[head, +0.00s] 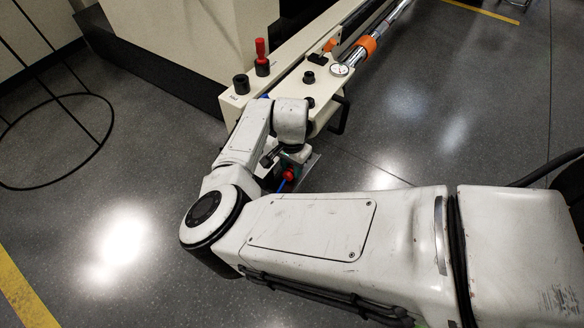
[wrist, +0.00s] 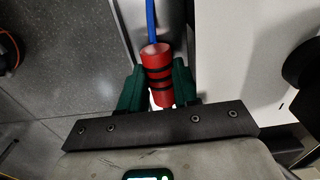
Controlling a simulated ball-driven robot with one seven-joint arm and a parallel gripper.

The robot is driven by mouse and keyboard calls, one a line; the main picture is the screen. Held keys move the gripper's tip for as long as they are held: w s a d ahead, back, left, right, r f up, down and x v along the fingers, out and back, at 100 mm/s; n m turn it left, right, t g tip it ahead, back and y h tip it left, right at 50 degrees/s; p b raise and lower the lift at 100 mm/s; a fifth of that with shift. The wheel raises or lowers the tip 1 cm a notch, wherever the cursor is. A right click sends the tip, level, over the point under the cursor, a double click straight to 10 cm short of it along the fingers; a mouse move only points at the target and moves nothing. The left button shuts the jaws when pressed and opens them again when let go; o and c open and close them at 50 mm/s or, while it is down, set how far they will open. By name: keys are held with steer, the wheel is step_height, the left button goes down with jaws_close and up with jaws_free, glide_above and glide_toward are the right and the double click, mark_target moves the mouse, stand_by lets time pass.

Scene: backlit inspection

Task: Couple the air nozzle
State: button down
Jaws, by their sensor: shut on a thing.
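The air nozzle (wrist: 158,76) is a red cylinder with black bands. A blue hose (wrist: 150,18) runs from its far end toward the top of the wrist view. My gripper (wrist: 157,88) is shut on the nozzle, with a green finger on each side. In the head view the red nozzle (head: 289,174) and blue hose (head: 282,186) show small below my wrist, beside the front end of the cream machine bed (head: 325,108). My arm hides part of that end. Which fitting takes the nozzle cannot be told.
The bed carries a red-handled lever (head: 261,52), black knobs (head: 241,84), a round gauge (head: 341,69) and a black side handle (head: 340,116). A bar with an orange collar (head: 366,45) runs beyond. Floor at right is clear.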

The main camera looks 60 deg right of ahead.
steer(key=s+d+r+p, duration=0.6)
steer(key=d+r, duration=0.5)
steer(key=d, duration=0.1)
steer(key=shift+s+d+r, duration=0.2)
steer(key=shift+s+r, duration=0.1)
